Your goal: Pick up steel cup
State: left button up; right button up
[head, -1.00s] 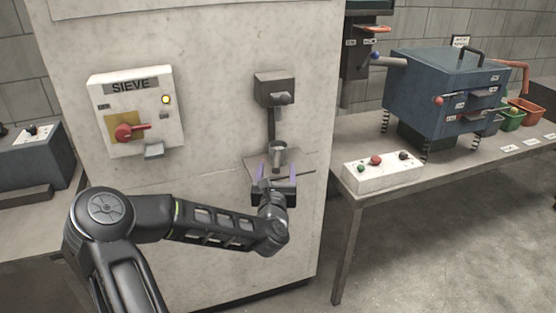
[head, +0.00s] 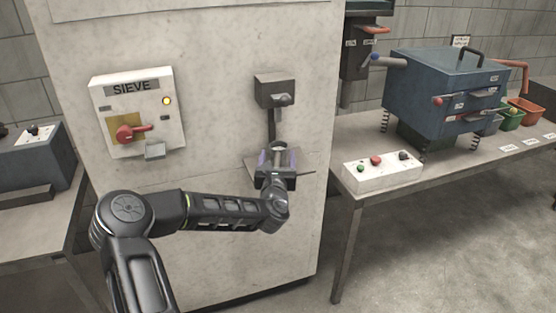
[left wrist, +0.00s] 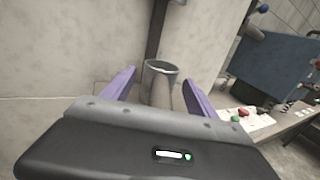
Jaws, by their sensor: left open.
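The steel cup (head: 278,150) stands upright on a small shelf (head: 301,171) on the pale cabinet, below a grey spout unit (head: 275,90). My left gripper (head: 278,160) is open, with its purple fingers on either side of the cup in the head view. In the left wrist view the cup (left wrist: 161,80) shows between the two purple fingers (left wrist: 158,88), its rim open upward. The gripper body hides the cup's lower part. I cannot tell whether the fingers touch it. My right gripper is not in view.
A SIEVE switch box (head: 138,112) with a red handle is on the cabinet to the left. A table (head: 345,202) at right bears a white button box (head: 382,171) and a blue machine (head: 445,90). A vertical bar rises behind the cup.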

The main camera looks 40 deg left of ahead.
pick_arm(q)
jog(key=shift+c, duration=0.4)
grip_shut()
dwell(0.7)
jog(key=shift+r, duration=0.1)
